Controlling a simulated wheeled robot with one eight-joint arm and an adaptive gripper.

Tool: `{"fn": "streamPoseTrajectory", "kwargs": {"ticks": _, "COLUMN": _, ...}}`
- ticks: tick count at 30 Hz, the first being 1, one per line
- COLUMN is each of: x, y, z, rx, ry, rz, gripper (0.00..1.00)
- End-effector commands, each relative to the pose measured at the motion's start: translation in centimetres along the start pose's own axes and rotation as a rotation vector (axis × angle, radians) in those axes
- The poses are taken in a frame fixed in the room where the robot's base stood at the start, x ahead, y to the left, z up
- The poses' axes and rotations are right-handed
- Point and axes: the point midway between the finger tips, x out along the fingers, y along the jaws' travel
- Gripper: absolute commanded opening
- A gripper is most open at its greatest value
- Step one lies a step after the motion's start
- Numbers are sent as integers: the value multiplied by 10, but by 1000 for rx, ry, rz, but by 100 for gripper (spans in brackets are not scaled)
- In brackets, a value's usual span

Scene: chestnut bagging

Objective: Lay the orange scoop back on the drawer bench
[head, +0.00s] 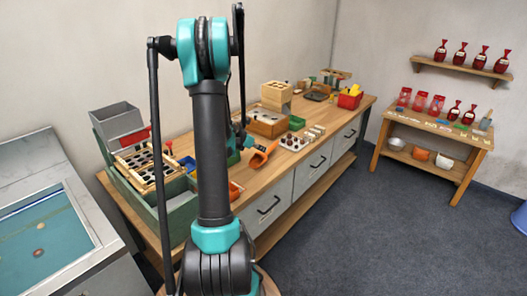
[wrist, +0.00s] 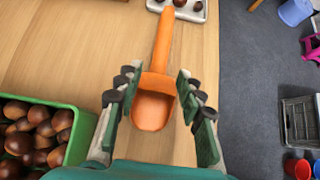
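The orange scoop (head: 259,159) lies on the wooden top of the drawer bench (head: 185,147), near its front edge. In the wrist view the scoop (wrist: 152,108) has its bowl toward me and its handle pointing away, toward a pale tray. My gripper (wrist: 157,82) is open, with one finger on each side of the scoop's bowl and neck. Gaps show between the fingers and the scoop. In the head view my arm hides most of my gripper; whether the scoop rests fully on the wood is hard to tell.
A green bin of chestnuts (wrist: 78,135) stands left of my gripper. The pale tray (wrist: 183,10) holding chestnuts is beyond the scoop handle. A wooden box (head: 268,121) stands farther back. The bench's front edge drops to the floor on the right.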

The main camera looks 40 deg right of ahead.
Motion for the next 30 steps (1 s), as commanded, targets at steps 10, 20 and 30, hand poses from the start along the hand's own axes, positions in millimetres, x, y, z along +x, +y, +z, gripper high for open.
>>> {"fn": "streamPoseTrajectory", "kwargs": {"ticks": 10, "x": -32, "y": -1, "z": 0, "rx": 0, "ry": -1, "rz": -1, "gripper": 38}}
{"fn": "streamPoseTrajectory", "kwargs": {"ticks": 20, "x": -33, "y": 0, "z": 0, "rx": 0, "ry": 0, "rz": -1, "gripper": 38}}
{"fn": "streamPoseTrajectory", "kwargs": {"ticks": 30, "x": -33, "y": 0, "z": 0, "rx": 0, "ry": 0, "rz": -1, "gripper": 38}}
